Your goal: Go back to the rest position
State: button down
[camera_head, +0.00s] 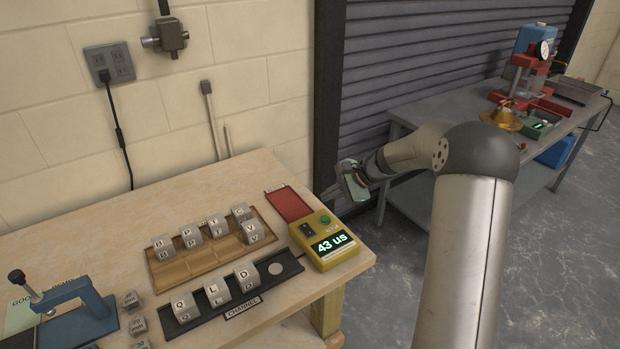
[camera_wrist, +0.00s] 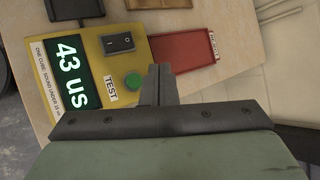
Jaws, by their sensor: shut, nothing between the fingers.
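My gripper (camera_head: 333,190) hangs in the air just past the right end of the wooden table, above and behind the yellow tester. In the wrist view its fingers (camera_wrist: 158,72) are together with nothing between them. The yellow tester (camera_head: 342,260) has a lit display reading "43 us", a black switch and a green button. It also shows in the wrist view (camera_wrist: 97,38), below the gripper.
The wooden table (camera_head: 90,225) holds a wooden tray (camera_head: 165,277) with several lettered cubes, a black channel (camera_head: 215,322) with cubes Q, L and D, a red pad (camera_head: 288,204) and a blue press (camera_head: 75,300). A grey bench (camera_head: 445,115) with equipment stands behind right.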

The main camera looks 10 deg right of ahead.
jog(key=shift+s, duration=0.1)
jog(key=s+r+n+g+h, duration=0.1)
jog(key=s+n, duration=0.3)
jog(key=s, duration=0.9)
jog(key=s+r+n+g+h, duration=0.1)
jog(key=s+r+n+h, duration=0.2)
jog(key=s, duration=0.9)
jog(key=s+a+r+n+h, duration=0.1)
jog(key=s+n+h, duration=0.3)
jog(key=s, duration=0.9)
jog(key=r+n, duration=0.1)
jog(key=n, duration=0.1)
jog(key=shift+s+n+g, duration=0.3)
jog(key=shift+g, duration=0.1)
